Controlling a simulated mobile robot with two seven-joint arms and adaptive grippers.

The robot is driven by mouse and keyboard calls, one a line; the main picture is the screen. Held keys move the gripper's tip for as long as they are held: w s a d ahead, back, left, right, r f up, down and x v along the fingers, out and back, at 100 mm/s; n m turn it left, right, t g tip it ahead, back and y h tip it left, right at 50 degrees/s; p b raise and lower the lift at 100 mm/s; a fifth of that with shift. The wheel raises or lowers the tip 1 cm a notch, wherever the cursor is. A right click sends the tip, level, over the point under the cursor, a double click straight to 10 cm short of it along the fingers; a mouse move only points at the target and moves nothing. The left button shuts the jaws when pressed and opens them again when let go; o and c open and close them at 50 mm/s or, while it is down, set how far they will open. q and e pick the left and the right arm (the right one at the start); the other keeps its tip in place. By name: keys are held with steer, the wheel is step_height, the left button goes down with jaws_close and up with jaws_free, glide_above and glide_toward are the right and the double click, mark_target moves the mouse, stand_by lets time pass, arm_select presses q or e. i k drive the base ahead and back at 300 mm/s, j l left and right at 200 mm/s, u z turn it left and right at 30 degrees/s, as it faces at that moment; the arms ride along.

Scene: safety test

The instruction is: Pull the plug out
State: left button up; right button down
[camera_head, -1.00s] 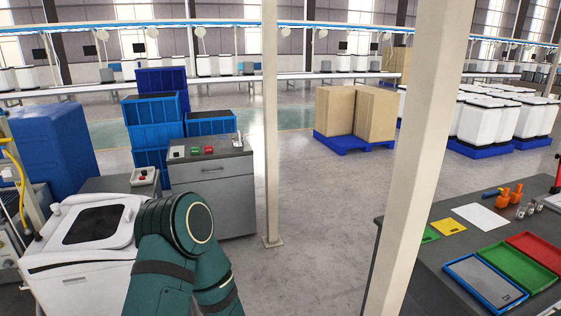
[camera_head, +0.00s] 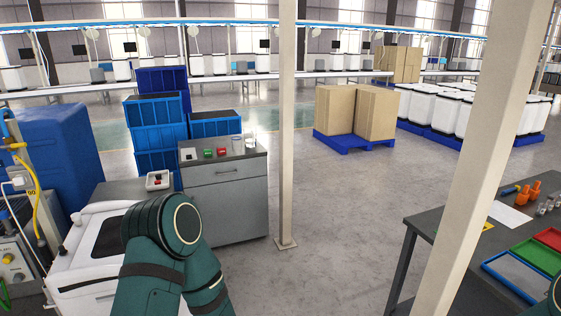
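No plug can be made out for certain. At the left edge, a white fitting (camera_head: 19,182) with a thin white cable sits by a yellow hose (camera_head: 38,195), above a grey control panel (camera_head: 14,262). The fitting is too small to identify as a plug. A green arm of mine rises at the lower left in front of the white machine (camera_head: 78,283) and hides part of it. A small piece of my other arm shows at the right edge. Neither gripper is in view.
A grey cabinet (camera_head: 228,205) stands beyond my arm, near stacked blue crates (camera_head: 155,110). A pale post (camera_head: 287,130) rises mid-view; another slanted post (camera_head: 490,160) crosses the grey worktable (camera_head: 425,225). The floor between (camera_head: 345,215) is clear.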

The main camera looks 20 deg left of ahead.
mark_target(16, 181)
steer(key=k+j, duration=0.1)
steer(key=j, duration=1.8)
steer(key=k+j, duration=0.15)
steer(key=j, duration=1.75)
steer(key=k+j, duration=0.15)
steer(key=j, duration=0.8)
